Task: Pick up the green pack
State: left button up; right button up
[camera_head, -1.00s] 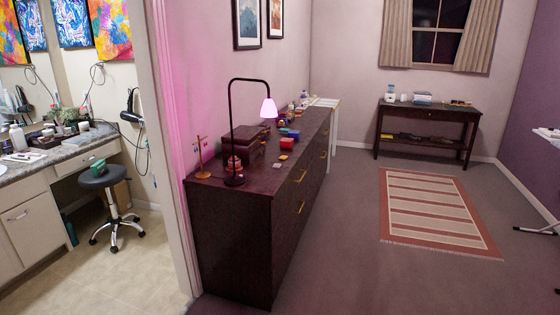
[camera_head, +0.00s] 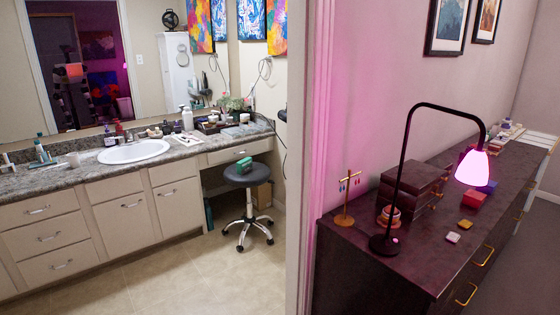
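A small green pack (camera_head: 244,163) lies on the dark round seat of a wheeled stool (camera_head: 241,177). The stool stands under the open knee space of the vanity counter, left of the door frame. Neither of my grippers is in view.
The vanity counter (camera_head: 72,176) with a sink (camera_head: 134,151) and several toiletries runs along the left. A door frame (camera_head: 303,150) divides it from a dark dresser (camera_head: 390,262) with a lit lamp (camera_head: 472,166) at right. The tiled floor (camera_head: 190,280) before the stool is clear.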

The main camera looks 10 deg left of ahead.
aim_at(244, 166)
jog(key=i+j+u, duration=0.25)
jog(key=i+u, duration=0.15)
jog(key=i, duration=0.15)
jog(key=i+u, duration=0.4)
jog(key=i, duration=0.2)
jog(key=i+l+u, duration=0.1)
jog(key=i+u, duration=0.3)
jog(key=i, duration=0.2)
